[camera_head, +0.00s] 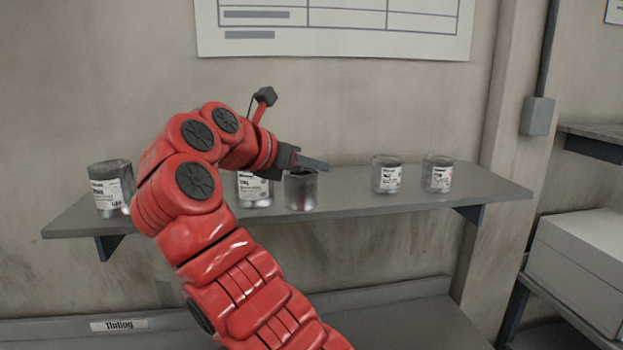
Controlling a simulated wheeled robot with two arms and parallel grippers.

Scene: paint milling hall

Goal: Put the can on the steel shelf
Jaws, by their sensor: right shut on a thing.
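A grey metal can (300,192) with dark reddish stains and no visible label is at my right gripper (308,164). My right gripper is shut on its upper rim. The can is upright over the middle of the steel shelf (350,205), near the front edge. I cannot tell whether its base touches the shelf. My red right arm crosses the view and hides part of the shelf's left half. My left gripper is not in view.
Labelled cans stand on the shelf: one at far left (110,188), one just left of the held can (254,190), and two on the right (386,175) (437,174). The shelf is clear between the held can and the right pair. A lower surface (400,320) runs below.

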